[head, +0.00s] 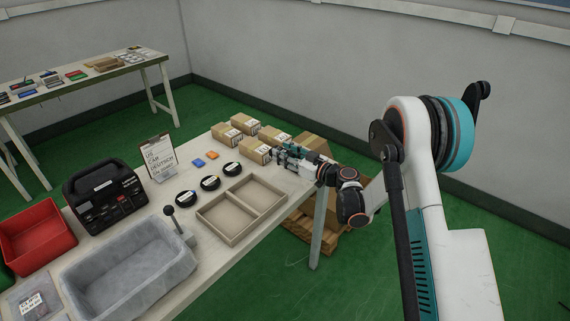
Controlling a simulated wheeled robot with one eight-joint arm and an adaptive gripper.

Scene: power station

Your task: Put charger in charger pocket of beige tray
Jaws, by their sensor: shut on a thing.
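The beige tray (230,233) lies near the table's right front edge. It has two pockets side by side, and both look empty. My gripper (277,153) is beyond the tray, near the table's far right end and close to the cardboard boxes. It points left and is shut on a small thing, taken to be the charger. The jaws and the small scale hide its shape. I see no other charger clearly. Which pocket is the charger's cannot be told.
Several labelled cardboard boxes (227,132) stand around my gripper. Three black round items (210,183) lie left of the tray. A grey basin (130,281), a black case (103,195), a sign (159,158) and a red bin (36,232) stand further left.

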